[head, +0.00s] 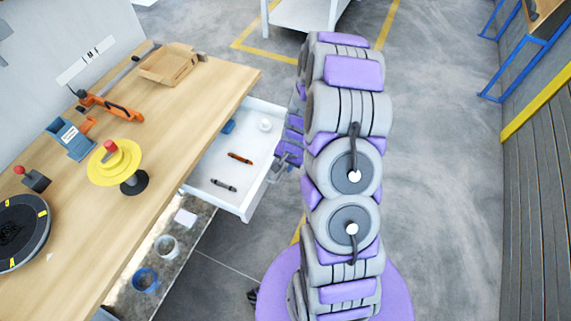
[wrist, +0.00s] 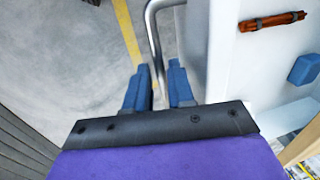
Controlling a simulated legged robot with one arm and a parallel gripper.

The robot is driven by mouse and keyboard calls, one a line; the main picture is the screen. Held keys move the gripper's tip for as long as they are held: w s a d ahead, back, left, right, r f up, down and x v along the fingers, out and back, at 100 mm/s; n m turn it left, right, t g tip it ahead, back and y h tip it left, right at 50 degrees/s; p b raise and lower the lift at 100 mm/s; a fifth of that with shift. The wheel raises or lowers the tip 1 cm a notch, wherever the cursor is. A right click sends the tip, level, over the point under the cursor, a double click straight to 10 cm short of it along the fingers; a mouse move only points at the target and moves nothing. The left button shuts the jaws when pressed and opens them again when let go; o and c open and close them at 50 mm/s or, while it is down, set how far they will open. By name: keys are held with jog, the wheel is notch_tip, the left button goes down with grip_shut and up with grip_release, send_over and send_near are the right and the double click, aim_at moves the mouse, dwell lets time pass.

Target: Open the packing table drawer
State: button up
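The packing table (head: 205,95) has a wooden top and runs along the left of the head view. Its white drawer (head: 215,188) is pulled out to the right, with its inside exposed. My gripper (head: 283,152) is at the drawer's outer front, partly hidden by the drawer and my arm. In the wrist view, the two blue fingers of my gripper (wrist: 158,75) stand on either side of the grey metal drawer handle (wrist: 152,30), close around it. The white drawer front (wrist: 225,50) is to their right.
The drawer holds an orange item (head: 240,158), a dark item (head: 223,185), a white roll (head: 265,125) and a blue item (head: 229,126). Grey floor (head: 435,130) is clear right of my arm. A slatted wall (head: 540,190) stands at far right.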

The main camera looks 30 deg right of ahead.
notch_tip(320, 180, up, 17)
jog(key=s+d+p, duration=0.2)
jog(key=p, duration=0.1)
jog(key=shift+s, duration=0.3)
dwell(0.5)
jog(key=s+a+r+n+g, duration=0.2)
jog(key=s+a+r+n, duration=0.3)
jog(key=s+a+r, duration=0.5)
jog(key=s+a+r+n, duration=0.2)
jog(key=s+a+r, duration=0.1)
jog(key=s, duration=0.4)
jog(key=s+a+r+n+g+h, duration=0.1)
jog(key=s+a+r+n, duration=0.2)
jog(key=s+r, duration=0.2)
jog(key=s, duration=0.3)
jog(key=shift+s+r+n+g, duration=0.2)
jog(key=shift+s+n+g, duration=0.05)
jog(key=shift+n+g, duration=0.05)
